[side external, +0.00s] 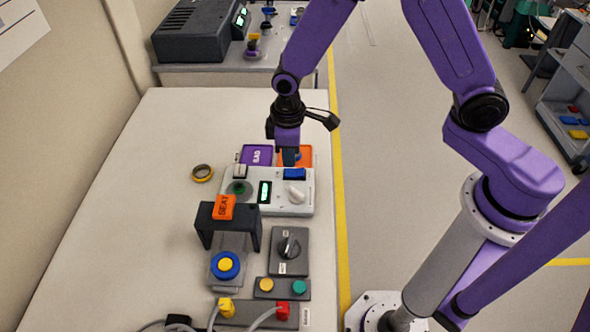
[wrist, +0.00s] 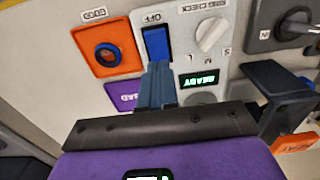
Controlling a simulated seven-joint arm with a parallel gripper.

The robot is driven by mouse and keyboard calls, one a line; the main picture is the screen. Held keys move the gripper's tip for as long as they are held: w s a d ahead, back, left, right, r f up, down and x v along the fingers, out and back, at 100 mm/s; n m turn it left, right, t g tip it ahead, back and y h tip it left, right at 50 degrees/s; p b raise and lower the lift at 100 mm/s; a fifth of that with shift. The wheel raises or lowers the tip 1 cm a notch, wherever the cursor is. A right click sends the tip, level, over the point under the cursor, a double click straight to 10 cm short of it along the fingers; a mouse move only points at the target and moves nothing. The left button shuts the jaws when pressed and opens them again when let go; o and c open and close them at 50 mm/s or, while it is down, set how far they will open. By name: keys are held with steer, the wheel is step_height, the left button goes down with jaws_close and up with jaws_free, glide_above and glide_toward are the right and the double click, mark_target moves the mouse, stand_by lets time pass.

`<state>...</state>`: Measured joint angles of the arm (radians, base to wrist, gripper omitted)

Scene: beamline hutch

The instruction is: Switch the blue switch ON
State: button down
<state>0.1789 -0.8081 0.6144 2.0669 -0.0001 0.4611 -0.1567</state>
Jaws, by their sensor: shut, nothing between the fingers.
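The blue switch (side external: 294,174) is a rocker on a white control panel (side external: 265,205). In the wrist view the blue switch (wrist: 156,44) sits at the panel's edge, with an "OFF" label beyond its far end. My gripper (side external: 289,163) points down just behind the switch. In the wrist view the shut fingers of my gripper (wrist: 157,72) are at the switch's near end; I cannot tell whether they touch it. Nothing is held.
The panel also has a white knob (side external: 296,193) and a lit display (wrist: 200,80). Behind it lie a purple pad (side external: 257,155) and an orange pad (wrist: 107,48) bearing a blue ring. A dark bracket (side external: 228,224) with an orange tag stands in front.

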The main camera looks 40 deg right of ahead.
mark_target(290, 172)
steer(key=shift+r, duration=2.25)
steer(key=s+d+r+n, duration=0.1)
steer(key=s+d+r, duration=0.2)
steer(key=s, duration=0.5)
steer(key=s+d+r+n, duration=0.1)
steer(key=s+d+r, duration=0.3)
steer(key=s, duration=0.4)
steer(key=s+d+r+n, duration=0.1)
steer(key=s+d+r, duration=0.3)
steer(key=s, duration=0.3)
steer(key=shift+s+d+n, duration=0.3)
steer(key=shift+s+d, duration=0.1)
steer(key=shift+d, duration=0.05)
